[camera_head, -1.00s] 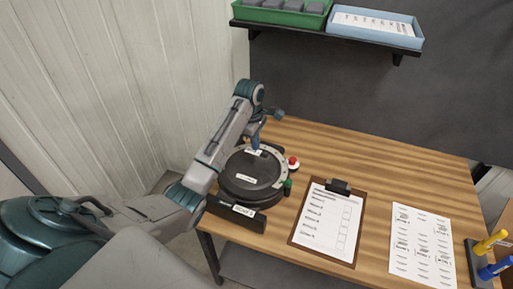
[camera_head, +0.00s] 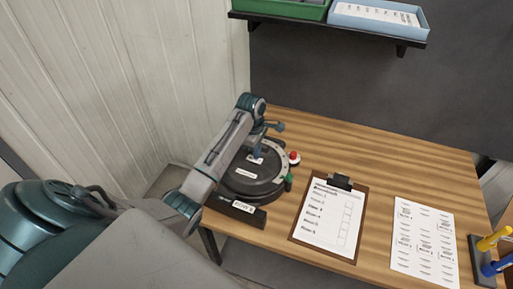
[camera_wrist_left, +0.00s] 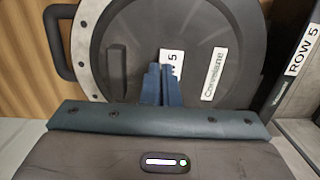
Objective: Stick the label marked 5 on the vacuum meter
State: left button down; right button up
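The vacuum meter (camera_head: 237,186) is a dark round housing with a grey rim, at the left end of the table. It fills the upper part of the left wrist view (camera_wrist_left: 120,50). My left gripper (camera_head: 258,151) is over its face, fingers close together (camera_wrist_left: 161,84). A small white label (camera_wrist_left: 172,58) ending in "W 5" is at the fingertips, partly hidden by them; it also shows in the head view (camera_head: 256,160). The fingers seem shut on it. Whether it touches the face I cannot tell. My right gripper is not in view.
A "Conveyance" label (camera_wrist_left: 214,74) is on the meter's face. A dark bar marked ROW 5 (camera_head: 235,213) stands in front. A red button (camera_head: 294,158), clipboard (camera_head: 296,232), label sheet (camera_head: 423,245) and pens (camera_head: 494,241) lie to the right. The back of the table is clear.

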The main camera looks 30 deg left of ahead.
pick_arm(q)
jog(key=shift+a+f, duration=0.1)
jog(key=shift+w+a+f, duration=0.1)
jog(key=shift+w+a, duration=0.05)
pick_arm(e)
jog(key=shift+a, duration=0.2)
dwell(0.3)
pick_arm(q)
jog(key=shift+f, duration=0.4)
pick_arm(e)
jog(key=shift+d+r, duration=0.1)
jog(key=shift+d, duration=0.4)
